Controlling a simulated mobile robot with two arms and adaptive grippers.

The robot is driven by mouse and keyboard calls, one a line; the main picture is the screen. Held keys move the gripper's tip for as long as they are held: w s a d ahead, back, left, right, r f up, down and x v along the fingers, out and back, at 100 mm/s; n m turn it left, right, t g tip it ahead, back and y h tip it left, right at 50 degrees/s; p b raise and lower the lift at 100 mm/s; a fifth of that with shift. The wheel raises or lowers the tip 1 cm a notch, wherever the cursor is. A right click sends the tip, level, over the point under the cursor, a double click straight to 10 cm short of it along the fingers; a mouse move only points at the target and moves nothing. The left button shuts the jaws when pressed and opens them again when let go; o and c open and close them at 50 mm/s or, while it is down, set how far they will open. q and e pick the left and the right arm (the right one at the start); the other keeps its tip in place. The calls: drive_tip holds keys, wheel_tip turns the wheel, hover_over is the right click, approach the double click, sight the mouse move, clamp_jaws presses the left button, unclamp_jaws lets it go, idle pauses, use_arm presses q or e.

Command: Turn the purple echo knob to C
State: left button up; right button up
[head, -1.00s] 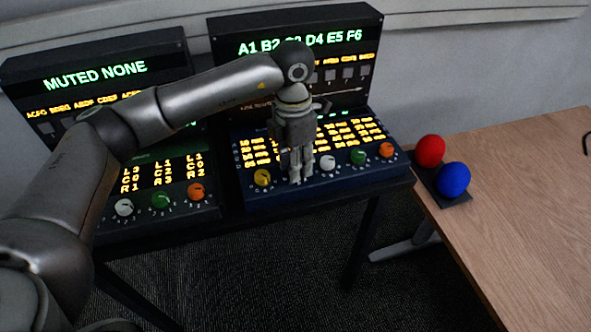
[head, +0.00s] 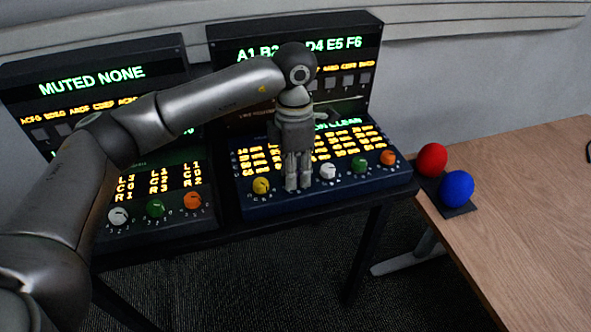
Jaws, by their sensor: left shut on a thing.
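My left gripper (head: 297,184) points down at the front row of knobs on the right console (head: 330,197). It is shut between the yellow knob (head: 261,186) and the white knob (head: 327,171). The thing in its fingers is hidden by them; no purple knob shows anywhere in view. The pointer of the held thing cannot be seen. A green knob (head: 359,166) and an orange knob (head: 388,158) sit further right in the same row. My right gripper is not in view.
The left console (head: 160,227) has white (head: 118,216), green (head: 155,208) and orange (head: 192,201) knobs. A wooden table (head: 530,220) at right holds a red ball (head: 432,159) and a blue ball (head: 457,188) on a dark base. My left arm crosses above the left console.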

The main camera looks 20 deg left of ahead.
use_arm(q)
drive_tip(key=o, duration=1)
drive_tip(key=shift+o, duration=0.2)
wheel_tip(320, 180, up, 12)
drive_tip(key=shift+w+a, duration=0.15)
drive_tip(key=shift+w, duration=0.2)
